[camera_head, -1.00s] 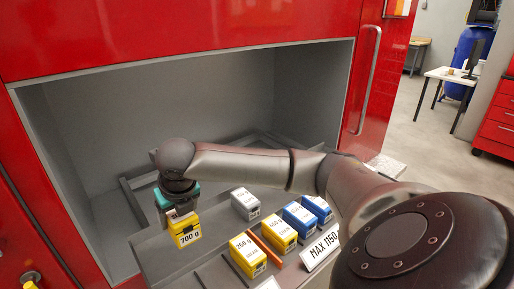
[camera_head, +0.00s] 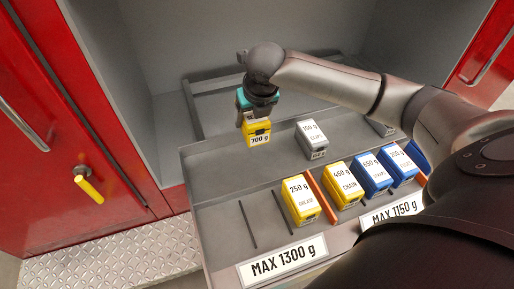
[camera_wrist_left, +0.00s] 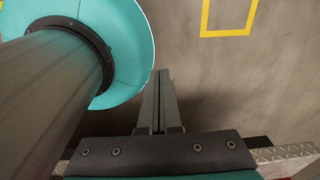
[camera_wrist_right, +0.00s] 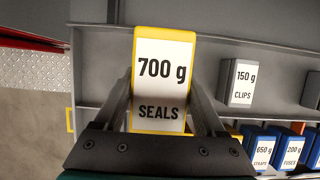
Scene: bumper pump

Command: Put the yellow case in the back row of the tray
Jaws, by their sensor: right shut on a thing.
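The yellow case marked 700 g (camera_head: 257,135) is in my right gripper (camera_head: 258,112), which is shut on it. In the right wrist view its label reads 700 g SEALS (camera_wrist_right: 163,75), between the two fingers. The case is upright at the back row of the grey tray (camera_head: 212,156), left of the grey 150 g case (camera_head: 312,140). I cannot tell whether its base touches the tray. My left gripper (camera_wrist_left: 159,100) shows only in the left wrist view, with its fingers together and empty above the floor.
The front row holds yellow 250 g (camera_head: 300,202) and 450 g (camera_head: 343,185) cases and blue 650 g (camera_head: 373,173) and 200 g (camera_head: 399,163) cases. An orange divider (camera_head: 321,198) stands between the yellow ones. A MAX 1300 g sign (camera_head: 283,262) is at the front edge. Left front slots are empty.

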